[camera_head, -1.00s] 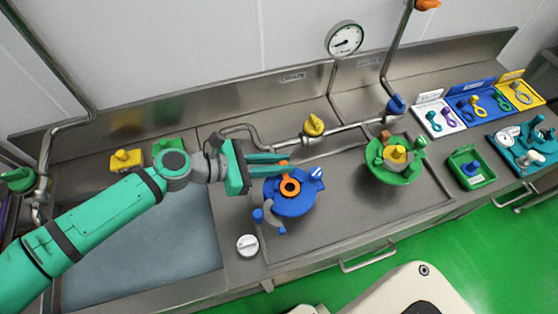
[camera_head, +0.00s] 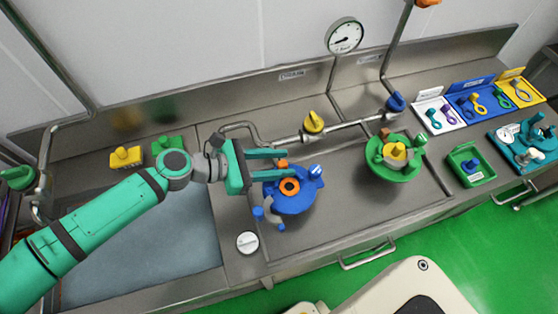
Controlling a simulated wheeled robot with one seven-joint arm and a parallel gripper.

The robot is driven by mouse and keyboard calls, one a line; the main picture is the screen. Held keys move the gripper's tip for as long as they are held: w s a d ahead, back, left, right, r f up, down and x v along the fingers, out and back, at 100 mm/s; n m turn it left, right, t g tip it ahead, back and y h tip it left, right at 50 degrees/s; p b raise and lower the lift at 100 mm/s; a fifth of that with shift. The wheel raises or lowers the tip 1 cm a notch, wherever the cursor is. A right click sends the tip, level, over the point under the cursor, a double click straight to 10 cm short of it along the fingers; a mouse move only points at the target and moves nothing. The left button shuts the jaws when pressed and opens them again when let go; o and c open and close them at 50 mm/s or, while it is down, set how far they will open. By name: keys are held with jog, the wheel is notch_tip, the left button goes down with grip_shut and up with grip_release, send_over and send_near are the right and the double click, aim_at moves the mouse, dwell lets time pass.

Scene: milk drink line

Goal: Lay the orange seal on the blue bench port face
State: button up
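The orange seal (camera_head: 289,187) is a ring with a small tab. It lies on top of the blue bench port (camera_head: 298,203), its ring over the middle of the port's face, and looks flat. Its tab points to the back, toward my fingers. My gripper (camera_head: 287,164) reaches in from the left at the port's back edge. Its two green fingers are spread, one behind the tab and one in front of it, with a gap between. The front finger hides part of the port's left back side.
A green port with a yellow knob (camera_head: 396,152) stands to the right. A yellow valve handle (camera_head: 313,122) on the pipe is close behind my gripper. A white knob (camera_head: 247,242) sits front left. Trays with several coloured seals (camera_head: 466,107) stand at the far right.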

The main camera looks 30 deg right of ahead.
jog(key=shift+a, duration=0.1)
jog(key=v, duration=1)
jog(key=shift+a, duration=0.4)
jog(key=shift+r, duration=0.1)
